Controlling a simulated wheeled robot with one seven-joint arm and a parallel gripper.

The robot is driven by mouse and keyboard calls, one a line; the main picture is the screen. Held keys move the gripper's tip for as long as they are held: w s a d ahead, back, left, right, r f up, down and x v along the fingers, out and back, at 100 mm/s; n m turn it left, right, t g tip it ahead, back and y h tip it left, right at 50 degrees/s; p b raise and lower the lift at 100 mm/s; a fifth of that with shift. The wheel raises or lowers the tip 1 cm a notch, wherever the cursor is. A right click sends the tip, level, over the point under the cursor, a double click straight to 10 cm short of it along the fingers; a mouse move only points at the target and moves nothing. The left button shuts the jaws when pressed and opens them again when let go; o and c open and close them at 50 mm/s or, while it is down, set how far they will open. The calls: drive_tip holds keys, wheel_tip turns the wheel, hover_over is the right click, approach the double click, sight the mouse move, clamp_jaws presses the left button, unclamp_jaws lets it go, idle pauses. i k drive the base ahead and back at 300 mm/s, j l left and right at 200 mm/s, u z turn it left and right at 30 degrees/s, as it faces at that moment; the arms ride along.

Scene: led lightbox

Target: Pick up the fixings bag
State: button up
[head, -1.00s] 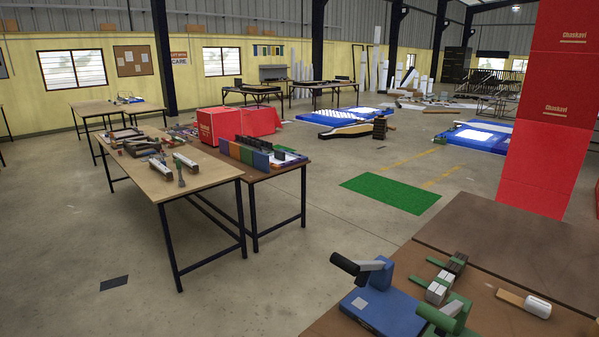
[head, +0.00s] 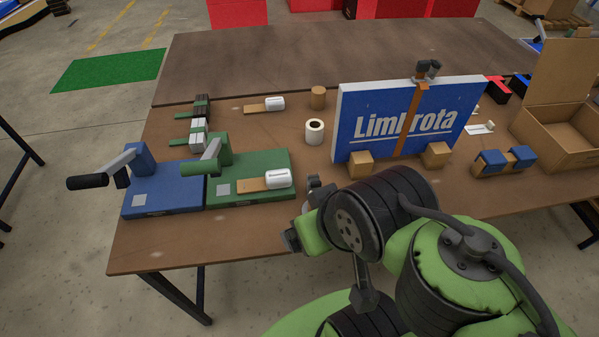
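I cannot pick out the fixings bag for certain. A small, flat white item (head: 480,129) lies right of the blue Limbrota sign, too small to identify. Two white-and-tan pieces also show: one (head: 273,104) on the table and one (head: 270,181) on the green press. My green and black arm fills the bottom right. What looks like my gripper end (head: 301,226) is at the table's front edge, below the sign, apart from these items. Its fingers do not show clearly.
The brown table (head: 240,247) holds a blue press (head: 160,190), a green press (head: 240,160), a white roll (head: 314,131) and the upright Limbrota sign (head: 369,110) on wooden blocks. An open cardboard box (head: 560,132) stands at right. The table's front left is bare.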

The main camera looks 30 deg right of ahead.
sight(277, 178)
drive_tip(key=j+u, duration=0.15)
drive_tip(key=j, duration=0.25)
drive_tip(key=i+j+u, duration=0.15)
drive_tip(key=j, duration=0.3)
drive_tip(key=i+j+u, duration=0.15)
drive_tip(key=j, duration=0.25)
